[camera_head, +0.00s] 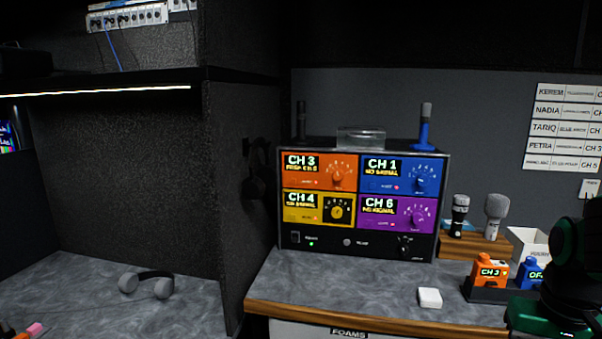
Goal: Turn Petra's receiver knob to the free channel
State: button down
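The receiver rack (362,249) stands on the counter with four coloured panels, each with a display and a round knob. The orange panel (293,180) reads CH 3 with a blurred second line, and its knob (338,176) is orange. The blue panel (372,186) reads CH 1, NO SIGNAL. The purple panel (372,220) reads CH 6, NO SIGNAL. A wall list (565,129) has a PETRA row, its details too small to read surely. Dark arm links of mine show at right; my gripper's fingertips are not visible.
Two microphones (494,211) stand on a wooden block (470,246) right of the rack. An orange pack (489,274) reading CH 3 and a blue pack (530,274) sit in a dark holder. A white block (429,297) lies near the counter edge.

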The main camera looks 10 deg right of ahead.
aim_at(337, 174)
jog(key=z, duration=1.55)
jog(key=k, duration=1.6)
jog(key=u, duration=1.55)
jog(key=i, duration=1)
jog(key=z, duration=0.05)
